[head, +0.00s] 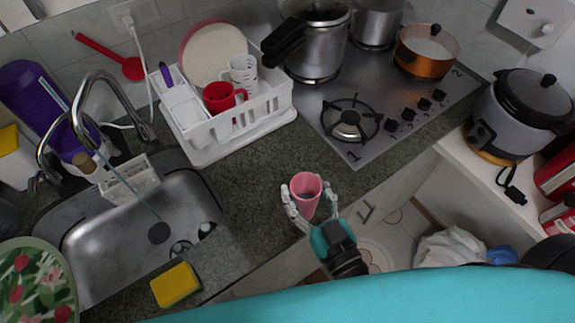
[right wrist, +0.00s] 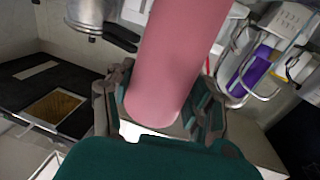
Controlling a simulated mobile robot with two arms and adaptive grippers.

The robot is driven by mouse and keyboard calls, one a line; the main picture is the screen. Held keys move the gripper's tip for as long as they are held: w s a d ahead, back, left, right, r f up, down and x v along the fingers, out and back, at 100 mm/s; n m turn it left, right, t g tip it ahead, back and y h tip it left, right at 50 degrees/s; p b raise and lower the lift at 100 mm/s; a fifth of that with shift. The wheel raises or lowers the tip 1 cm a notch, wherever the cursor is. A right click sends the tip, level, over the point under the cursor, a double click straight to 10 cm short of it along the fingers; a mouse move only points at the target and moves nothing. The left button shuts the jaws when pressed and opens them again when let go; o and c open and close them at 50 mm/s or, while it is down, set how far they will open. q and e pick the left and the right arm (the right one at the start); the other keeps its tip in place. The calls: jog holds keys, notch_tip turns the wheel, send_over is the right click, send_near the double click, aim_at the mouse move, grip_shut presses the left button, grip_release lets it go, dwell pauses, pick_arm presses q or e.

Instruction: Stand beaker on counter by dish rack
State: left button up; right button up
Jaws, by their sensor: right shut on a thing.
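The beaker is a pink cup (head: 306,195) with its open mouth facing up toward the head camera. My right gripper (head: 308,193) is shut around it, one finger on each side. In the right wrist view the pink beaker (right wrist: 178,60) stands between the fingers (right wrist: 162,98). In the head view it shows against the front part of the grey counter (head: 255,175); I cannot tell its height above it. The white dish rack (head: 264,108) stands on the counter, up and left of the beaker. My left gripper is not in view.
The rack holds plates, a white mug and a red mug (head: 222,97). A stove (head: 395,115) with pots is right of the rack. The sink (head: 120,225) and a yellow sponge (head: 176,285) are at left. Counter between rack and beaker is clear.

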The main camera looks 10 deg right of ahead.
jog(key=w+f+b, duration=0.1)
jog(key=w, duration=0.2)
jog(key=w+f+b, duration=0.2)
jog(key=w, duration=0.1)
jog(key=w+a+f+b, duration=0.1)
jog(key=w, duration=0.2)
jog(key=shift+w+f+b, duration=0.35)
jog(key=shift+r, duration=0.15)
jog(key=o, duration=1.2)
jog(key=shift+c, duration=0.2)
